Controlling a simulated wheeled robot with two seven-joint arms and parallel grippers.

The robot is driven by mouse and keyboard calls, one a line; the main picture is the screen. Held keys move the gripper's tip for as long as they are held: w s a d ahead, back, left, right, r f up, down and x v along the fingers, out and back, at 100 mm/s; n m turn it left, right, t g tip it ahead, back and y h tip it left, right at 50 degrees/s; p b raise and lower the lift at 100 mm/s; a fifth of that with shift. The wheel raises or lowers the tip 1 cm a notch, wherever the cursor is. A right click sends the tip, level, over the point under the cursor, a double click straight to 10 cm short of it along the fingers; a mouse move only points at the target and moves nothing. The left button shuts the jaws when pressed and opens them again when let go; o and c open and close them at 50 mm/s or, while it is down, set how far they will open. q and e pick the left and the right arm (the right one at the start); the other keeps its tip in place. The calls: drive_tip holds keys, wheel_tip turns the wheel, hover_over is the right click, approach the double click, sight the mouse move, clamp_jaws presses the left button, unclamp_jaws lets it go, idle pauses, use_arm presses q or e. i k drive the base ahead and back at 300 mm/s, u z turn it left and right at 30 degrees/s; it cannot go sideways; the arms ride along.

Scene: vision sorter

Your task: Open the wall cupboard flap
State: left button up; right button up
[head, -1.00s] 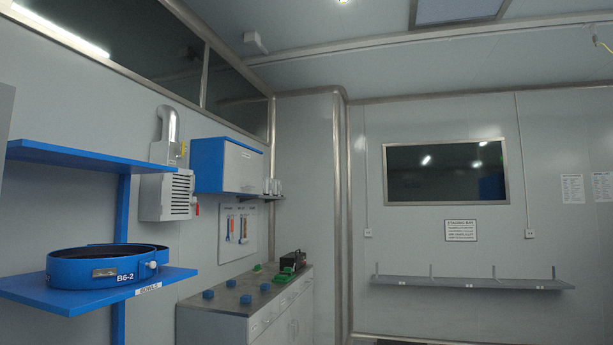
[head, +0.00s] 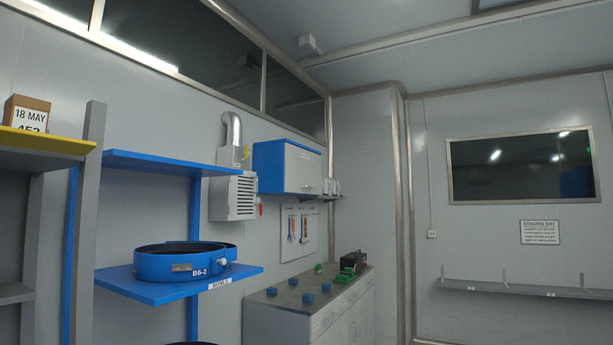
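The wall cupboard (head: 268,168) is a blue box fixed high on the left wall, above a grey counter. Its light grey front flap (head: 303,169) looks shut, with a small knob or latch near its lower edge that is too small to make out. Neither of my grippers shows in the head view.
A blue shelf unit (head: 150,290) with a blue round bowl marked B6-2 (head: 182,263) stands nearer on the left. A grey ventilation unit (head: 232,196) hangs left of the cupboard. The counter (head: 270,322) below holds blue knobs and green items. A yellow shelf (head: 45,139) is at far left.

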sight(301, 167)
drive_tip(key=z, duration=0.25)
drive_tip(key=i, duration=1.1)
drive_tip(key=z, duration=0.55)
drive_tip(key=i, duration=2.3)
drive_tip(key=u, duration=0.25)
drive_tip(key=i, duration=0.9)
drive_tip(key=u, duration=0.15)
